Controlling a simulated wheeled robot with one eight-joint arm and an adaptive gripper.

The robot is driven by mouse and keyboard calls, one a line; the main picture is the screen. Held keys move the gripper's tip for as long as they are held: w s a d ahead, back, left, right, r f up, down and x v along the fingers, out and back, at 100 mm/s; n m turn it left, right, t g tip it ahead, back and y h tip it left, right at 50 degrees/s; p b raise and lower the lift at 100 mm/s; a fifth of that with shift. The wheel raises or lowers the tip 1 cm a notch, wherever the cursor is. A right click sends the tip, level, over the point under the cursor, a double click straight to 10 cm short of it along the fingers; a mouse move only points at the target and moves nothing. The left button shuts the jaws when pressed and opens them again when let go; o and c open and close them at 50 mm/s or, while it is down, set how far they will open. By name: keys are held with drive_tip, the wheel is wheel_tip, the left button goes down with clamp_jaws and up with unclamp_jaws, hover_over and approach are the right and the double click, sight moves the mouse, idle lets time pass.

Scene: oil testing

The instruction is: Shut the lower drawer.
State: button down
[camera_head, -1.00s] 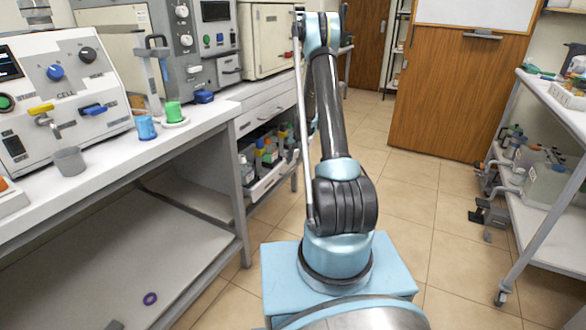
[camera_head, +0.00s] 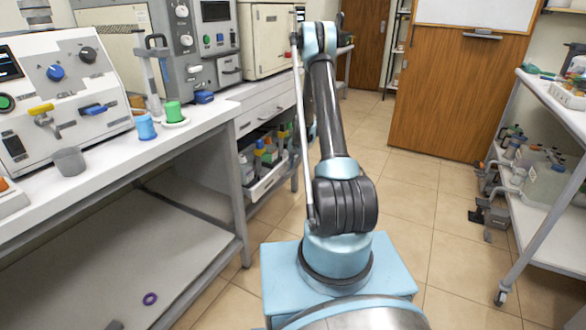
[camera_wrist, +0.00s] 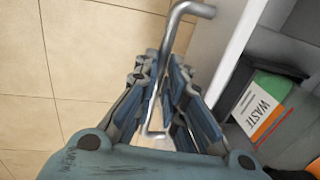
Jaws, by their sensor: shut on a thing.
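The lower drawer (camera_head: 268,183) stands open under the bench in the head view, with bottles and other items inside. In the wrist view, its pale front panel (camera_wrist: 232,48) runs beside a bent metal bar handle (camera_wrist: 173,38). My gripper (camera_wrist: 164,82) is shut on this handle, with its fingers on both sides of the bar. A box labelled WASTE (camera_wrist: 262,105) lies inside the drawer, to the right of my gripper. My gripper is hidden behind my arm in the head view.
The upper drawer (camera_head: 268,112) above is shut. A white bench (camera_head: 200,125) with instruments and cups stands at left, its leg near my base. A shelf cart (camera_head: 535,215) stands at right. The tiled floor between is clear.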

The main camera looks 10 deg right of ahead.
sight(274, 159)
drive_tip(key=w+a, duration=0.2)
drive_tip(key=a, duration=0.1)
drive_tip(key=w+a, duration=0.2)
drive_tip(key=a, duration=0.1)
drive_tip(key=w+a, duration=0.3)
drive_tip(key=shift+a, duration=0.3)
drive_tip(key=c, duration=1.7)
unclamp_jaws()
drive_tip(key=shift+o, duration=0.2)
drive_tip(key=shift+r, duration=0.1)
drive_tip(key=shift+d+r, duration=0.1)
drive_tip(key=shift+r, duration=0.1)
drive_tip(key=shift+s+d+r, duration=0.15)
drive_tip(key=shift+d+r, duration=0.05)
drive_tip(key=shift+r, duration=0.9)
drive_tip(key=shift+s+d+r, duration=0.1)
drive_tip(key=shift+d+r, duration=0.05)
drive_tip(key=shift+r, duration=1)
drive_tip(key=shift+s+d+r, duration=0.15)
drive_tip(key=shift+d+r, duration=0.05)
drive_tip(key=shift+r, duration=0.9)
